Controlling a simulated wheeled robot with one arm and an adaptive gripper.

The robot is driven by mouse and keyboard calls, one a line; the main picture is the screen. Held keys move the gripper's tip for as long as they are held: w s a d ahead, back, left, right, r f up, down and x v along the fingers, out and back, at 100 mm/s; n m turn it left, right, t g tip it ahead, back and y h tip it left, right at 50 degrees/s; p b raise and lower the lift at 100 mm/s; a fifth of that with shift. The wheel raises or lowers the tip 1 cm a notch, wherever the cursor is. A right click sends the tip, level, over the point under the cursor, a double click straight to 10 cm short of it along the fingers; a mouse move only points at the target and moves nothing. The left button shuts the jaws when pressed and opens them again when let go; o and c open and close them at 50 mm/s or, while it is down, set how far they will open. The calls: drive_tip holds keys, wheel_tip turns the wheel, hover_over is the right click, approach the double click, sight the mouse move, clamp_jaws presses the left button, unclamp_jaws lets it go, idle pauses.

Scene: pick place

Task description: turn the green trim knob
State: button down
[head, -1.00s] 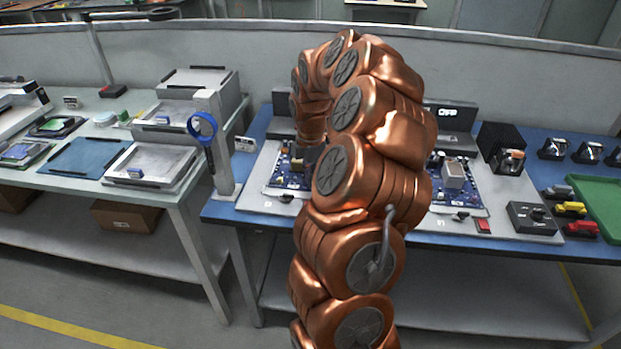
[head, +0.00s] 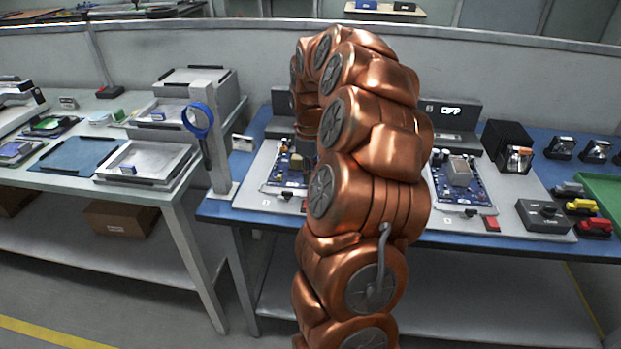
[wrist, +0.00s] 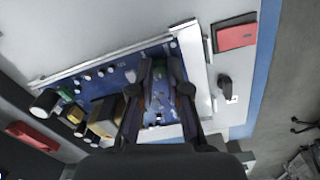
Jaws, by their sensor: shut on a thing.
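In the wrist view my gripper (wrist: 161,68) reaches over a blue circuit board (wrist: 122,73). Its two dark fingers are close together, shut on the small green trim knob, which is mostly hidden between the tips; its turn angle cannot be read. A separate green part (wrist: 66,94) stands at the board's left side, clear of the fingers. In the head view my arm's copper links hide the gripper. A blue board (head: 287,172) shows left of the arm, partly covered, and another blue board (head: 482,196) shows right of it.
Near the fingers stand tall capacitors (wrist: 45,102) and a yellow-black transformer (wrist: 106,115). A white rail (wrist: 194,75), a red block (wrist: 236,37) and a black switch (wrist: 225,88) lie to the right. A post with a blue ring (head: 197,120) stands left of the arm.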

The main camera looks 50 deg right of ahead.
drive_tip(key=m+b, duration=0.2)
drive_tip(key=m, duration=0.3)
drive_tip(key=shift+f, duration=0.1)
drive_tip(key=shift+m, duration=0.3)
idle(0.4)
drive_tip(key=c, duration=1.1)
unclamp_jaws()
drive_tip(key=shift+c, duration=0.2)
wheel_tip(320, 180, up, 12)
